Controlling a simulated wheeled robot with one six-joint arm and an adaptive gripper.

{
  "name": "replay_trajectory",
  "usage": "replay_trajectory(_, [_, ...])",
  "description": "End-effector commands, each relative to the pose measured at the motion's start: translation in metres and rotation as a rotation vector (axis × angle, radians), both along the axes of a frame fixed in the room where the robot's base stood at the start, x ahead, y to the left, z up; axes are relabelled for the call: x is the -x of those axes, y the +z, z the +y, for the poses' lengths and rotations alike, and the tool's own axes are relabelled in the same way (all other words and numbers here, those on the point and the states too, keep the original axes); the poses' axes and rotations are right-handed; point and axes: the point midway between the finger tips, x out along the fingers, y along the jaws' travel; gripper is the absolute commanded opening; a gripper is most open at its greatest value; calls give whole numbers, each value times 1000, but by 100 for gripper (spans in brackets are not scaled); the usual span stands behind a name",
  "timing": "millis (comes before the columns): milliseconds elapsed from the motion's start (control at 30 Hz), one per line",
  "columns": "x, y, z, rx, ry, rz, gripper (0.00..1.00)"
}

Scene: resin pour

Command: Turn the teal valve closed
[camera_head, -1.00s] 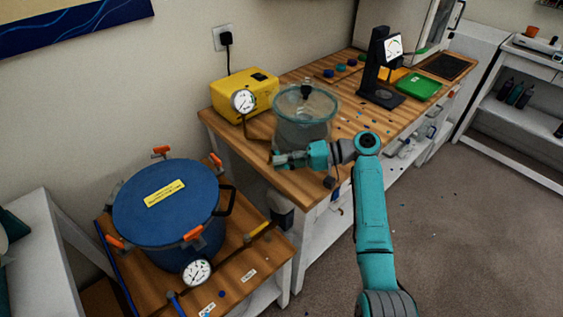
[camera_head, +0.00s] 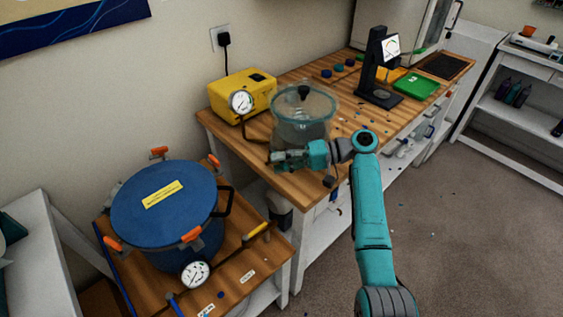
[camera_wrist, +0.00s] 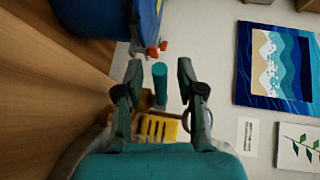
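The teal valve shows in the wrist view as a short teal handle (camera_wrist: 160,84) between the two fingers of my gripper (camera_wrist: 159,72). A gap shows on each side of it, so the fingers are open around or in line with it; its depth is hard to tell. In the head view my gripper (camera_head: 272,158) points left at the near edge of the wooden bench, just in front of the clear chamber (camera_head: 303,112) with its teal rim. There the gripper hides the valve, or it is too small to make out.
A yellow pump (camera_head: 238,92) with a round gauge (camera_head: 241,102) stands behind my gripper. A blue pot (camera_head: 163,205) with orange clamps sits on the lower cart at left. A black stand (camera_head: 376,72) and green tray (camera_head: 416,86) are farther back.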

Motion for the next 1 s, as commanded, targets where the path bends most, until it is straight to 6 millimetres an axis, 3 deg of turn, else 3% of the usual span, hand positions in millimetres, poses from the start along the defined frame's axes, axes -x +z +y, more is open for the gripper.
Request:
replay_trajectory(167, [-3, 3, -15, 0, -4, -1, 38])
replay_trajectory(500, [-11, 15, -78, 0, -3, 0, 38])
replay_trajectory(700, [-14, 20, -106, 0, -2, 0, 38])
replay_trajectory(1000, [-15, 21, -117, 0, 0, 0, 38])
